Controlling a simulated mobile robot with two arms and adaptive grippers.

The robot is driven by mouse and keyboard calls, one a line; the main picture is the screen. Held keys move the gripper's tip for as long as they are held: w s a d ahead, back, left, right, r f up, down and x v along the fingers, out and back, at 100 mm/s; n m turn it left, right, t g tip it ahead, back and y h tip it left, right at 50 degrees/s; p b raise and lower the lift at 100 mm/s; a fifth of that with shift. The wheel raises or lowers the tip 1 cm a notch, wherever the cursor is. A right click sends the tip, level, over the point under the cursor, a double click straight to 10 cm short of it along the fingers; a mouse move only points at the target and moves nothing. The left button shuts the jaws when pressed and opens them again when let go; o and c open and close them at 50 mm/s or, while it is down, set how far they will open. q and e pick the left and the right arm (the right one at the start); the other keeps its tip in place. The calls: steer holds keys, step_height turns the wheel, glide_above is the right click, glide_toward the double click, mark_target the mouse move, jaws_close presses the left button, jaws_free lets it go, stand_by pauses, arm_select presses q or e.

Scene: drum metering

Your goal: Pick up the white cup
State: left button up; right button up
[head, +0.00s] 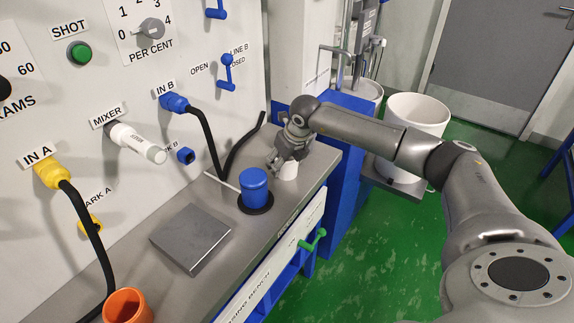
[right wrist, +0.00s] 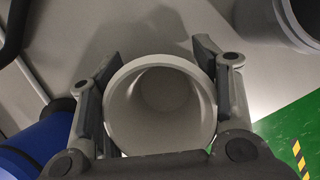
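The white cup (head: 288,170) is upright at the far right end of the grey metal bench, partly hidden under my right gripper (head: 285,158). In the right wrist view I look into the open, empty mouth of the cup (right wrist: 160,105). The two fingers of my right gripper (right wrist: 160,80) stand on either side of it. I see no clear gap between fingers and cup wall, but cannot tell whether they grip it. The cup looks to be on or close to the bench top. My left gripper is not in view.
A blue container (head: 255,185) on a dark round base stands just left of the cup, with a thin rod beside it. A square metal plate (head: 190,238) and an orange cup (head: 128,306) are nearer. The panel wall has black hoses (head: 204,135). A white bin (head: 415,115) stands right.

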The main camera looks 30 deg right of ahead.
steer(key=shift+c, duration=1.1)
steer(key=shift+r, duration=0.1)
